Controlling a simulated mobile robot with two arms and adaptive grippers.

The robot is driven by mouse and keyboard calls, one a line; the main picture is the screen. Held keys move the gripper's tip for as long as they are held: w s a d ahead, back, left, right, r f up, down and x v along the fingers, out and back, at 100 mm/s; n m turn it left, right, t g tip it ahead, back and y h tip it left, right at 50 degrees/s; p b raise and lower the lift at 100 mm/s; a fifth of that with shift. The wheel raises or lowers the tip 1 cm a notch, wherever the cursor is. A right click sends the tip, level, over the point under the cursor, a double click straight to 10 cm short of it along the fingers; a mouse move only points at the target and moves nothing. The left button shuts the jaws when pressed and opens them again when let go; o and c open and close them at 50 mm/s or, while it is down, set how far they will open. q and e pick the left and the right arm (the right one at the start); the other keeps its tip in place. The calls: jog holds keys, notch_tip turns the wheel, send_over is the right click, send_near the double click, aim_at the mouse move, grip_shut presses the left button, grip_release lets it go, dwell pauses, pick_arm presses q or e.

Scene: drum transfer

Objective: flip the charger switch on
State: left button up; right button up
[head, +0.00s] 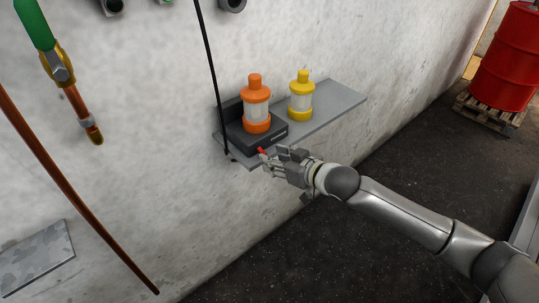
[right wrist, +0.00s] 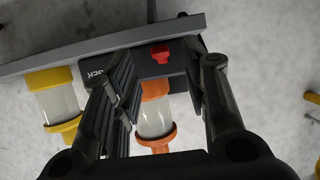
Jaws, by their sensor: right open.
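The charger (head: 236,131) is a dark box on a grey wall shelf, with an orange-capped clear canister (head: 256,103) standing on it. My right gripper (head: 273,160) is open and empty, right at the switch. I cannot tell whether a finger touches it. Which way the switch is set is not clear. My left gripper is not in view.
A yellow-capped canister (head: 300,98) stands on the shelf (head: 338,100) right of the charger. A black cable (head: 209,62) hangs down past the shelf's left end. A red drum (head: 508,60) stands on a pallet at the far right. The space below the shelf is clear.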

aim_at(261, 152)
jog(key=shift+x, duration=1.6)
jog(key=shift+r, duration=0.1)
grip_shut()
